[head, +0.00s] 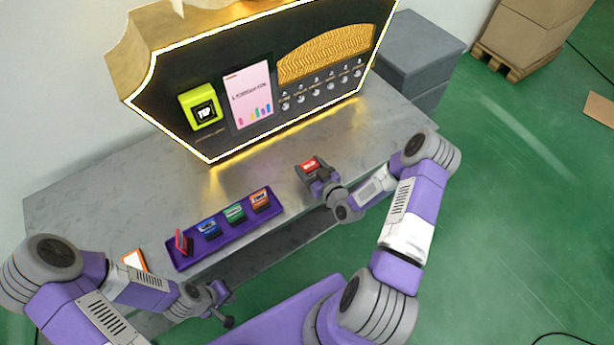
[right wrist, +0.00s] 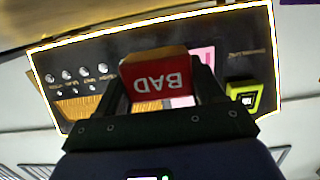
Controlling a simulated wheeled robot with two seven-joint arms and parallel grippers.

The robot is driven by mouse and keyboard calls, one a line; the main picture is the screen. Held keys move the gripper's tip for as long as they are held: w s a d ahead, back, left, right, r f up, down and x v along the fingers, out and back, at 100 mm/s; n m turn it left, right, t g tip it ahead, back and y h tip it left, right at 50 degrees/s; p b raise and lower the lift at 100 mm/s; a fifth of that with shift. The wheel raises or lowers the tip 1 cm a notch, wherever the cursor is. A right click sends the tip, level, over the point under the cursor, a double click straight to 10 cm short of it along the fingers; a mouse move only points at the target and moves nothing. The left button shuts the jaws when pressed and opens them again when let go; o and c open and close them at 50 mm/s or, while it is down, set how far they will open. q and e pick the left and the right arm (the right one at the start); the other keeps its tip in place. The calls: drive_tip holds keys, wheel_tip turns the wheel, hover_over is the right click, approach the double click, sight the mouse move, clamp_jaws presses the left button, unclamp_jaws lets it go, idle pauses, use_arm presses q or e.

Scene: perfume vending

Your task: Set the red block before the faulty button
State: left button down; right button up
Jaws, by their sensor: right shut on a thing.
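My right gripper (head: 314,172) is shut on the red block (head: 309,165) and holds it over the table, in front of the machine. In the right wrist view the red block (right wrist: 158,80) shows the word BAD upside down between the two fingers. The perfume machine (head: 208,150) has a lit edge and rows of small round buttons (head: 315,104) below a gold panel. I cannot tell which button is faulty; the labels are too small. The buttons also show in the right wrist view (right wrist: 84,72), left of the block. My left gripper (head: 222,302) is empty and open near the table's front edge.
A purple tray (head: 218,238) with several coloured blocks (head: 234,213) lies on the grey table (head: 90,205). An orange-edged white card (head: 133,260) lies left of it. Grey bins (head: 420,48) stand beyond the table's right end. The table before the machine is clear.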

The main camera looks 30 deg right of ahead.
sight(310, 174)
drive_tip(key=shift+f+b, duration=0.65)
drive_tip(key=shift+f, duration=1.3)
drive_tip(key=shift+f, duration=0.15)
drive_tip(key=o, duration=1)
drive_tip(key=shift+o, duration=0.2)
